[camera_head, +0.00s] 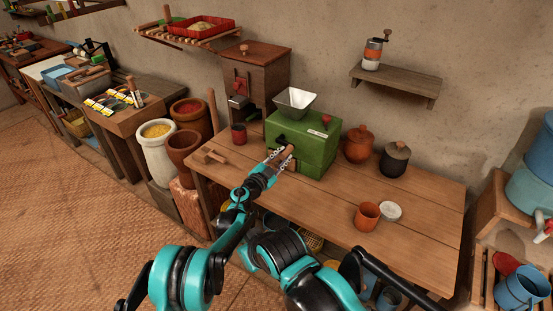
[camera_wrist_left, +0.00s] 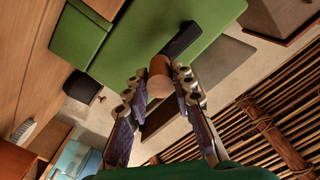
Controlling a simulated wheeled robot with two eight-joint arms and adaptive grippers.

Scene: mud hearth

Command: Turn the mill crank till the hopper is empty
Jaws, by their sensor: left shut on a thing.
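The green mill (camera_head: 315,150) stands on the wooden table, with a pale metal hopper (camera_head: 295,101) on top. My left gripper (camera_head: 281,156) is at the mill's front face, shut on the crank's wooden handle. In the left wrist view the round wooden handle (camera_wrist_left: 160,76) sits between the fingertips of my left gripper (camera_wrist_left: 160,84), with the black crank arm (camera_wrist_left: 183,39) beside it against the green housing. The fingers hide part of the handle in the head view. My right gripper is not in view.
On the table (camera_head: 425,220) are an orange cup (camera_head: 367,217), a white lid-like disc (camera_head: 391,211), two lidded jars (camera_head: 358,144) and a red cup (camera_head: 239,134). A wooden grinder box (camera_head: 262,72) stands behind left. The table's front right is mostly clear.

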